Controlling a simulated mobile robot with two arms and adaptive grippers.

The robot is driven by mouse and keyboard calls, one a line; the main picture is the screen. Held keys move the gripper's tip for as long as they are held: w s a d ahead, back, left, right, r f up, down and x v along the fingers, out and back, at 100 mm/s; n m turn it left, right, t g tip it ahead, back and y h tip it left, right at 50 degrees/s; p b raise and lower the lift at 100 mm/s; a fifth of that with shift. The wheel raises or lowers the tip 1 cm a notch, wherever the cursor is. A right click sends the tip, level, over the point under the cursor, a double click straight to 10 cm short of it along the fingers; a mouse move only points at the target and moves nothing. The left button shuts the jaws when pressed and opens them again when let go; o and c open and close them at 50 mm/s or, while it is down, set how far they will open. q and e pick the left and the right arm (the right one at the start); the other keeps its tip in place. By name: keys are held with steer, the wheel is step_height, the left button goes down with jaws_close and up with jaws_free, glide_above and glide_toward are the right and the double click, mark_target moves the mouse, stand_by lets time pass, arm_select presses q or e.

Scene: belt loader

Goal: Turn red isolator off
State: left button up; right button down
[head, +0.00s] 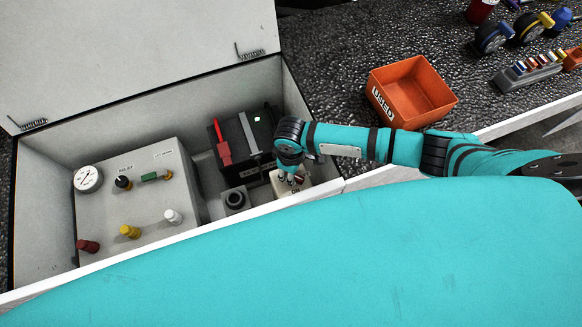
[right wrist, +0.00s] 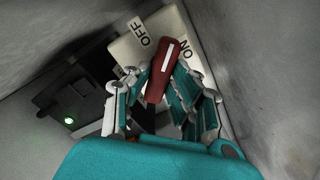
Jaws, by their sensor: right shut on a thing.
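The red isolator handle (right wrist: 160,78) has a white stripe and sits on a pale plate (right wrist: 130,48) marked OFF and ON. In the right wrist view the stripe's far end points between the OFF and ON marks. My right gripper (right wrist: 163,98) has its fingers on both sides of the handle and is shut on it. In the head view my right gripper (head: 289,180) reaches down into the box at the isolator plate (head: 308,189), and mostly covers the handle. My left gripper is not in view.
The open box (head: 190,112) also holds a black unit with a red lever (head: 220,143) and green light, a black socket (head: 235,200), and a grey panel (head: 145,195) with a gauge and knobs. Box walls stand close around the gripper. An orange bin (head: 415,90) sits outside.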

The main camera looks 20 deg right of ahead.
steer(key=n+p, duration=0.2)
steer(key=n, duration=0.2)
steer(key=shift+r+n, duration=0.15)
steer(key=shift+n, duration=0.15)
steer(key=n+p, duration=0.1)
steer(key=n, duration=0.3)
steer(key=shift+n, duration=0.3)
steer(key=c, duration=1.2)
jaws_free()
steer(key=shift+o, duration=0.2)
step_height(320, 180, up, 12)
